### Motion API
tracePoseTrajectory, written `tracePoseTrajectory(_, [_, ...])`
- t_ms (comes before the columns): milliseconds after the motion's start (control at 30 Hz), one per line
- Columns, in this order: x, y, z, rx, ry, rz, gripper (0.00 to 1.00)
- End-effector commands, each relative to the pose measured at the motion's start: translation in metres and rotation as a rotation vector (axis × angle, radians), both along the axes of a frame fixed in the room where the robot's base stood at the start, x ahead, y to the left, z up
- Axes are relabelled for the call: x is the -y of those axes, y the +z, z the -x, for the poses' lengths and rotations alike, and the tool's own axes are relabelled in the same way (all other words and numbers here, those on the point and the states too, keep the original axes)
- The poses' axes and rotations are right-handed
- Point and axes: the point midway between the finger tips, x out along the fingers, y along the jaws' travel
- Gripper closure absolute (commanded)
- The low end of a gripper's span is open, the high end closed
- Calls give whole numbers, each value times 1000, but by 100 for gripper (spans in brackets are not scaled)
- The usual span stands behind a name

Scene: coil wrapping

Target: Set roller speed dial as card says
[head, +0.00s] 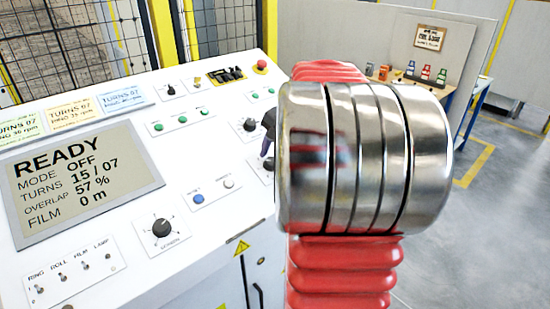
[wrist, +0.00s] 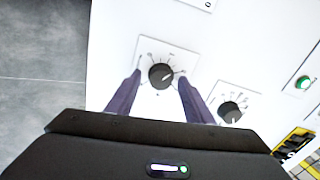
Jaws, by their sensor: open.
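My gripper (wrist: 160,82) is open in the wrist view, its two dark purple fingers on either side of a black dial (wrist: 160,75). I cannot tell whether they touch it. A second black dial (wrist: 231,112) lies to its right. In the head view a dark part of the gripper (head: 268,132) shows beside the right-hand dials, mostly hidden by my arm. Two dials show there, an upper dial (head: 250,125) and a lower dial (head: 267,164). Their labels are too small to read. Green, yellow (head: 74,113) and blue (head: 122,99) cards stand behind the display; their small print is hard to read.
The display (head: 85,182) reads READY, mode OFF, turns 15 / 07, overlap 57 %, film 0 m. Another black dial (head: 161,228), small toggle switches (head: 62,277) and a red button (head: 261,66) are on the white panel. A wire fence stands behind.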

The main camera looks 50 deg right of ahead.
Motion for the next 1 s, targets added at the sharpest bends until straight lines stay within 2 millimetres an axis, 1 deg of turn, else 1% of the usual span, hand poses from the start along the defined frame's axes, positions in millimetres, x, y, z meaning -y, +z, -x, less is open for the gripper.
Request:
tracePoseTrajectory(167, [0,1,0,0,0,0,53])
tracePoseTrajectory(267, [0,5,2,1,0,0,53])
tracePoseTrajectory(367, [0,13,5,3,-1,2,53])
tracePoseTrajectory(467, [-1,25,10,3,-1,2,53])
tracePoseTrajectory(900, [-5,95,42,2,-1,3,53])
tracePoseTrajectory(1000, [-6,108,48,1,-2,1,53])
